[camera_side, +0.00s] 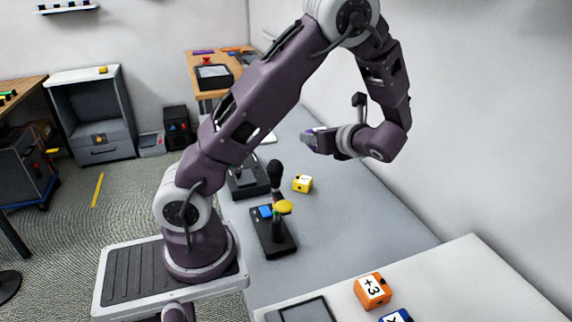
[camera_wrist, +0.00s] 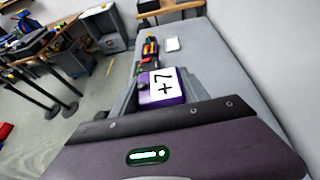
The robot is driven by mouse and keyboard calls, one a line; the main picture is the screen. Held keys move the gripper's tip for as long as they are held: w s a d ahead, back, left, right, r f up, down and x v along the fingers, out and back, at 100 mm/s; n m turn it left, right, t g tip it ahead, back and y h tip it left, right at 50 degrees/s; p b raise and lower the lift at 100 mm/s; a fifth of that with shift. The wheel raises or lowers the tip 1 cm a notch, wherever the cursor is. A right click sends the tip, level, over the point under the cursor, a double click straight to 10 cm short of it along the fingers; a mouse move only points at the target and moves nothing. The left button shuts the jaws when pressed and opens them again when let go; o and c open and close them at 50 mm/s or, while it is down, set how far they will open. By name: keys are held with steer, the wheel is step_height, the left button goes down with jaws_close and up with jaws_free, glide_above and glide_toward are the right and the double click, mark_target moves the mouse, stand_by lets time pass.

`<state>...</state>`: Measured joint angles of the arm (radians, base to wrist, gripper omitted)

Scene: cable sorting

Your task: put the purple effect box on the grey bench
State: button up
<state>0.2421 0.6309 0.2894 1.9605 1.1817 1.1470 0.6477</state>
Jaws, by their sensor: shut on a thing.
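The purple effect box (camera_wrist: 163,88) has a white top label reading "+7" and sits between my gripper's jaws in the wrist view. In the side view, my gripper (camera_side: 312,137) is shut on the box, raised above the grey bench (camera_side: 365,215). Only a little purple of the box shows there. The grey bench also runs away ahead in the wrist view (camera_wrist: 195,62).
An orange "+3" box (camera_side: 372,290) and a blue box (camera_side: 396,316) sit on the white surface in front. The bench's right side is clear.

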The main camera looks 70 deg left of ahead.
mark_target(314, 227)
steer(key=shift+w+a+r+m+t, duration=0.3)
steer(key=shift+w+a+r+t, duration=0.1)
steer(key=shift+a+r, duration=0.2)
steer(key=shift+w+a, duration=0.2)
steer(key=shift+a, duration=0.15)
step_height(314, 227, down, 31)
steer(key=shift+d+f, duration=0.1)
steer(key=shift+f, duration=0.05)
steer(key=shift+f, duration=0.1)
steer(key=o, duration=1.5)
